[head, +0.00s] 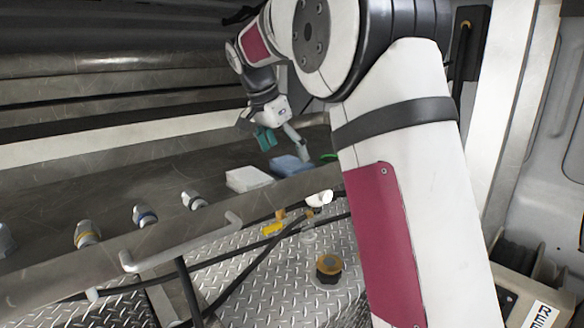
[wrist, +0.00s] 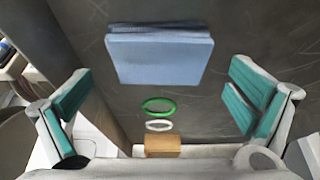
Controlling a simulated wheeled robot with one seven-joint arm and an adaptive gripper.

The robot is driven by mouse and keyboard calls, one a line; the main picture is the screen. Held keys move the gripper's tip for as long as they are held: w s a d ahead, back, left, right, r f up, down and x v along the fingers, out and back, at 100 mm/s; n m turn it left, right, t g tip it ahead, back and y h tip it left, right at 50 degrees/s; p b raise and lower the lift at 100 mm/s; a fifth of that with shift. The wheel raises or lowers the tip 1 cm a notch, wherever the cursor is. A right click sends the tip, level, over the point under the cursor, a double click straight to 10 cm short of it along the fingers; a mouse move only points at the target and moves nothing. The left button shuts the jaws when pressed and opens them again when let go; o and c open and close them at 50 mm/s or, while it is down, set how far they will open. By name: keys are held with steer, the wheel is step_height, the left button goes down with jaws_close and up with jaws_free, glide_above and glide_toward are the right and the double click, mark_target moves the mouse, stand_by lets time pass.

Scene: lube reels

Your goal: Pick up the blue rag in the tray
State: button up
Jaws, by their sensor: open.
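The blue rag (wrist: 158,57) is a folded, flat light-blue cloth lying on the dark metal tray (wrist: 205,125), at the upper middle of the wrist view. In the head view the rag (head: 287,165) lies on the tray (head: 130,183), just below my gripper. My gripper (head: 281,142) has teal finger pads and is open and empty. In the wrist view its two fingers stand wide apart at left and right, with the rag beyond and between them. The gripper does not appear to touch the rag. My arm hides the tray's right end in the head view.
A white block-like item (head: 248,179) lies left of the rag. A green ring (wrist: 158,106), a white ring (wrist: 158,126) and a tan block (wrist: 162,146) lie near the rag. Metal fittings (head: 145,215) line the tray's left part. A raised lip (head: 200,238) runs along the front.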

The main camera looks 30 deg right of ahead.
steer(key=shift+x, duration=1.35)
steer(key=shift+c, duration=0.6)
steer(key=c, duration=0.9)
steer(key=shift+r, duration=0.1)
steer(key=shift+c, duration=0.3)
